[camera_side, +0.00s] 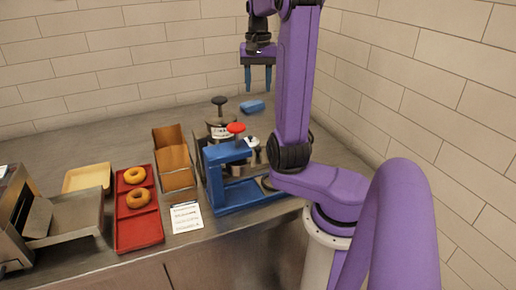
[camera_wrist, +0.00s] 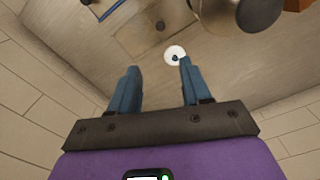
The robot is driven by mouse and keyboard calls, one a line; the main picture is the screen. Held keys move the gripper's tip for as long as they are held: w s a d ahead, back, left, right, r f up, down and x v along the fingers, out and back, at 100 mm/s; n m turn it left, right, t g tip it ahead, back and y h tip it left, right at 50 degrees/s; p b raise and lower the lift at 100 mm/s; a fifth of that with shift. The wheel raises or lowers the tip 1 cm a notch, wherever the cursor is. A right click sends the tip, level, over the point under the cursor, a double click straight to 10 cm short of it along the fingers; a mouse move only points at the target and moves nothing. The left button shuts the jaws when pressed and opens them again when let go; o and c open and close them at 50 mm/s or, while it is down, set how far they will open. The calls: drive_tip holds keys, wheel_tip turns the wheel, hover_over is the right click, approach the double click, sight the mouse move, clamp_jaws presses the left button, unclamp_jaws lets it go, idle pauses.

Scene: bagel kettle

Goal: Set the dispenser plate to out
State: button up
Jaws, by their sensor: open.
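A blue dispenser-like stand (camera_side: 213,165) with a red knob (camera_side: 236,128) on top is near the counter's front edge in the side view. Its flat blue base (camera_side: 245,195) shows below, partly hidden by my arm. I cannot make out a separate dispenser plate or its setting. My gripper (camera_side: 258,80) is high above the counter, behind the stand in the picture, fingers pointing down, open and empty. In the wrist view my gripper (camera_wrist: 158,66) has its blue fingers spread with nothing held; a white disc with a dark centre (camera_wrist: 168,50) shows beyond the fingertips.
A metal pot with a black knob (camera_side: 219,101) stands behind the blue stand. To the left are a brown box (camera_side: 174,158), a printed card (camera_side: 186,217), a red tray (camera_side: 138,234) with two bagels and a yellow tray (camera_side: 86,178).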

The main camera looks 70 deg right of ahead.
sight(258, 147)
wheel_tip(258, 147, down, 22)
drive_tip(key=shift+f, duration=0.15)
idle(0.6)
clamp_jaws()
